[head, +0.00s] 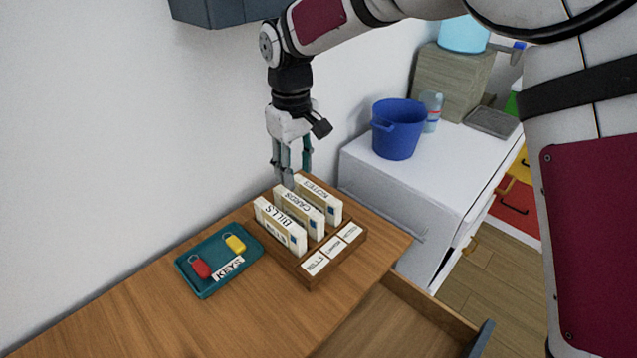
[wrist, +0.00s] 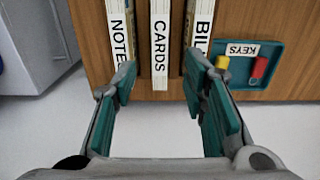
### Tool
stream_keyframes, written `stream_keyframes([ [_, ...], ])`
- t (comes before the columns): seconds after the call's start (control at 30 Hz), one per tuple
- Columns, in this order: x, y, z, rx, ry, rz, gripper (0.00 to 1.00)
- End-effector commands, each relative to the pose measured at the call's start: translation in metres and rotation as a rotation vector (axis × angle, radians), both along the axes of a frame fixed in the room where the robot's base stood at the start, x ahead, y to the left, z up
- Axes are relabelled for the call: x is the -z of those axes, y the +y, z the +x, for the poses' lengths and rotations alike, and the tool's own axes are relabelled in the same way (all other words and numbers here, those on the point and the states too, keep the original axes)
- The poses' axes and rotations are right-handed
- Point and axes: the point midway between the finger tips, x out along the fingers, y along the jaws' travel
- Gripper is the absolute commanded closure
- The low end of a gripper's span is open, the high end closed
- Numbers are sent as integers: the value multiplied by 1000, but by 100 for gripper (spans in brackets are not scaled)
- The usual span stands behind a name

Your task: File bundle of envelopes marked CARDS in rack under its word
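The CARDS bundle (head: 306,213) stands upright in the middle slot of the wooden rack (head: 310,281), in line with the CARDS label (head: 333,246). The BILLS bundle (head: 280,229) and NOTES bundle (head: 320,201) stand in the slots either side, in line with their own labels. My gripper (head: 292,172) is at the rack's wall side. In the wrist view, my gripper (wrist: 160,82) is open, with the CARDS bundle (wrist: 160,45) centred between the fingertips and no finger visibly pressing it. The bundle's lower part is hidden in the rack.
A teal tray (head: 207,290) with red and yellow key fobs and a KEYS label lies left of the rack on the wooden desk (head: 130,320). An open drawer (head: 400,325) is at the front. A white cabinet with a blue bucket (head: 398,130) stands behind right.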

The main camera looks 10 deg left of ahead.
Motion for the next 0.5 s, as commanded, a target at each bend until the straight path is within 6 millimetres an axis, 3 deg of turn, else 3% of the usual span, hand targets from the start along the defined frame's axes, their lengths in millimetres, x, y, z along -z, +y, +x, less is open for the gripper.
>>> stream_keyframes([
  [0.33, -8, -7, 0, 13, -8, -1, 60],
  [0.43, -26, -31, -1, 55, -28, -7, 60],
  [0.5, -45, -57, -5, 102, -50, -13, 60],
])
